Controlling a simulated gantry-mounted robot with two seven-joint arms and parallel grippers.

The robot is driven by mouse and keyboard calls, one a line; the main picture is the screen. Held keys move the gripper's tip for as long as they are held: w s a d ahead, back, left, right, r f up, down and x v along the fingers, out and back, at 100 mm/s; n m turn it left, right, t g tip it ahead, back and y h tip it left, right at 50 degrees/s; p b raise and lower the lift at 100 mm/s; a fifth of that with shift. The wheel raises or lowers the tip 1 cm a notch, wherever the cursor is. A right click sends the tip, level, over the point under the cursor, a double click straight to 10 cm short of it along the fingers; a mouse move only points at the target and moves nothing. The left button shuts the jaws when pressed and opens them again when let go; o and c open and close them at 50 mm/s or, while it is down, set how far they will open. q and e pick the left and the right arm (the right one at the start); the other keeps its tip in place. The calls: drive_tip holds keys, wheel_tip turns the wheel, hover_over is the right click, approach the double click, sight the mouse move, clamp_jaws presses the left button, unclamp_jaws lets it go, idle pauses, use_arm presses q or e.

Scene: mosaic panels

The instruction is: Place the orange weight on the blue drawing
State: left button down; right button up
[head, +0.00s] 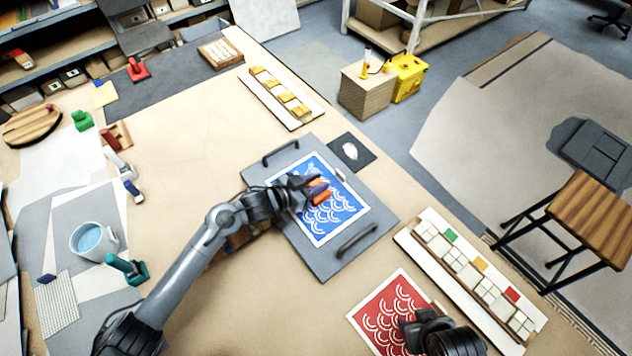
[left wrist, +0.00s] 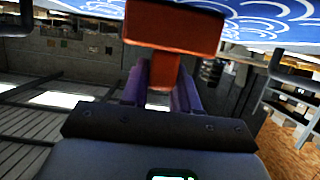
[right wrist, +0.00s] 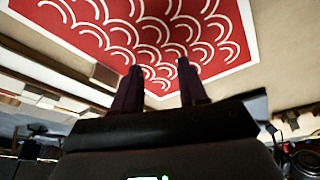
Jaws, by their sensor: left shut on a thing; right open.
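The blue drawing (head: 322,228) with white wave arcs lies on a grey board in the middle of the table; part of it shows at the top of the left wrist view (left wrist: 275,18). The orange weight (head: 320,194) is over the drawing's upper middle. My left gripper (head: 312,190) is shut on the weight's narrow grip, which shows between the purple fingers in the left wrist view (left wrist: 166,70). I cannot tell whether the weight touches the paper. My right gripper (right wrist: 160,82) is open and empty, over the red drawing (right wrist: 160,30).
The grey board (head: 330,268) has black handles at two sides. A long tray with small tiles (head: 470,270) lies to the right, another with yellow pieces (head: 282,98) at the back. A bucket (head: 90,241) and teal-handled tool (head: 128,268) stand at the left.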

use_arm(q)
drive_tip(key=shift+r, duration=0.1)
use_arm(e)
drive_tip(key=shift+d, duration=0.1)
drive_tip(key=shift+f, duration=0.1)
use_arm(q)
drive_tip(key=c, duration=0.8)
unclamp_jaws()
drive_tip(key=shift+c, duration=0.2)
drive_tip(key=shift+a, duration=0.1)
drive_tip(key=p+v, duration=0.1)
drive_tip(key=v, duration=1)
drive_tip(key=shift+s+a+r, duration=0.15)
drive_tip(key=shift+s+a, duration=0.1)
drive_tip(key=shift+a, duration=0.05)
use_arm(e)
drive_tip(key=shift+r, duration=0.7)
